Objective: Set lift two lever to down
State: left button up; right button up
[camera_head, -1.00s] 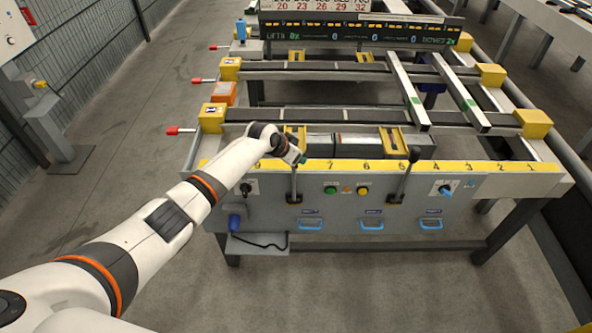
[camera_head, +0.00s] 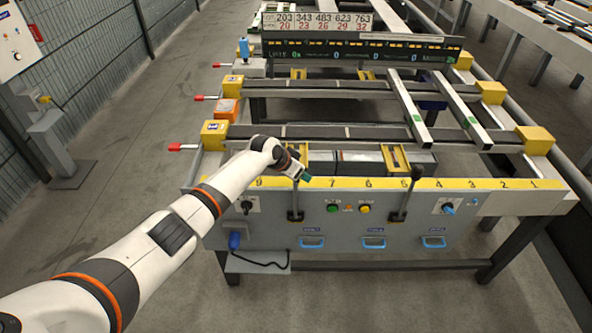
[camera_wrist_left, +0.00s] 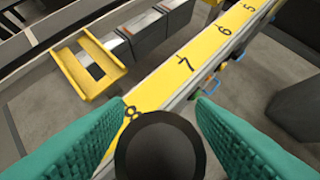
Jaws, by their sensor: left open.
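Two black levers stand on the grey front panel of the table. The left lever (camera_head: 294,205) is beside the number 8 end of the yellow strip, and the right lever (camera_head: 407,194) leans up to the right with its knob above the strip. I cannot read which is lift two. My left gripper (camera_head: 303,177) is at the top of the left lever, hiding its knob in the head view. In the left wrist view the round black knob (camera_wrist_left: 160,148) lies between the open green fingers, apart from them at the sides. My right gripper is not in view.
The yellow numbered strip (camera_head: 452,184) runs along the table's front edge. Green (camera_head: 333,208) and yellow (camera_head: 364,208) buttons sit between the levers, with blue handles (camera_head: 373,243) below. Yellow brackets (camera_head: 395,158) stand behind the strip. Open floor lies in front.

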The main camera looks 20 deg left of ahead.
pick_arm(q)
jog(key=v, duration=1.2)
jog(key=s+a+f+n+g+y, duration=0.1)
jog(key=s+f, duration=0.4)
jog(key=f, duration=0.6)
jog(key=s+a+f+n+y, duration=0.15)
jog(key=s+f, duration=0.45)
jog(key=f, duration=0.6)
jog(key=s+a+f+n+g, duration=0.1)
jog(key=s+f, duration=0.4)
jog(key=f, duration=0.6)
jog(key=s+d+f+g, duration=0.1)
jog(key=s+f, duration=0.5)
jog(key=s, duration=0.7)
jog(key=s+d+f+g, duration=0.1)
jog(key=s+f, duration=0.5)
jog(key=s, duration=0.8)
jog(key=s+d+f+g+y, duration=0.1)
jog(key=s+f, duration=0.5)
jog(key=s, duration=0.8)
jog(key=shift+d, duration=0.15)
jog(key=shift+w, duration=0.1)
